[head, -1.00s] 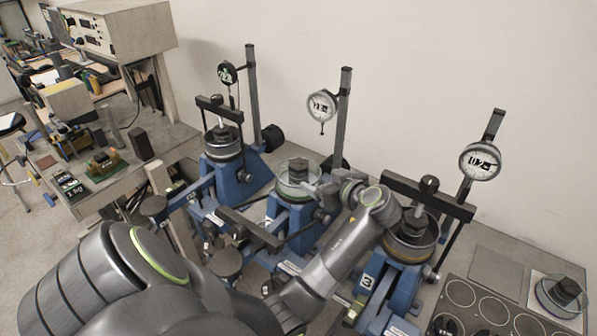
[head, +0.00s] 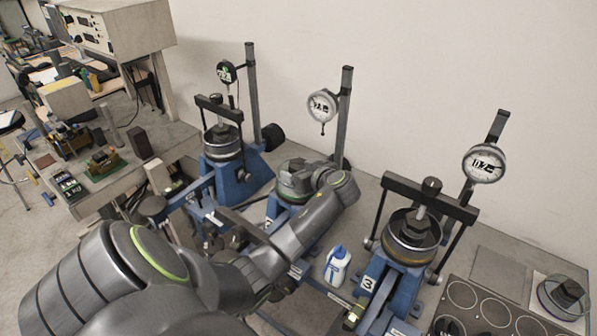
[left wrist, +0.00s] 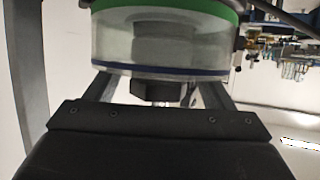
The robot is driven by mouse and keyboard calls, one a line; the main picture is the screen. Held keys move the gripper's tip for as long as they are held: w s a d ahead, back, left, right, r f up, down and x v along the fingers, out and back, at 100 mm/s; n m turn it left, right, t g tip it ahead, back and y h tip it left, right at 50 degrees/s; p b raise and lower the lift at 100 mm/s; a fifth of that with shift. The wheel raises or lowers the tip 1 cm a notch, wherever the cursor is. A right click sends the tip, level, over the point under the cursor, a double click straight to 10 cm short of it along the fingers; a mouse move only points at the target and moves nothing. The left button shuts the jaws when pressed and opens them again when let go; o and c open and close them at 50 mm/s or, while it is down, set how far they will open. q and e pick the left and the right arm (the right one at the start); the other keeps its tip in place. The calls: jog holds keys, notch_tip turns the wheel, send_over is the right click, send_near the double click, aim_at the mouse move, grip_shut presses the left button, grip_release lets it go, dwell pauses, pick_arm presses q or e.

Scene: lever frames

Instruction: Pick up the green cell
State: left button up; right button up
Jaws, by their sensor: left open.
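The green cell is large in the left wrist view: a clear-walled cylinder (left wrist: 110,40) with a green band, a thin blue ring and a dark hexagonal piece at its end. My left gripper (left wrist: 155,82) is open, with one finger showing at each side of the cell's hexagonal end. Whether the fingers touch it cannot be told. My right gripper is not in view.
A blue frame (head: 243,178) with a cell stands on the left, and another, marked 3, with a cell (head: 410,246) on the right. Posts with dial gauges (head: 484,163) rise behind. A white bottle (head: 337,267) stands near the front. Another cell (head: 563,297) sits far right beside a tray with round recesses (head: 497,308).

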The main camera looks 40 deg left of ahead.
pick_arm(q)
jog(key=shift+d, duration=0.2)
jog(key=c, duration=1.6)
jog(key=shift+w+a+r, duration=0.1)
jog(key=shift+r, duration=0.05)
grip_shut()
jog(key=shift+r, duration=0.1)
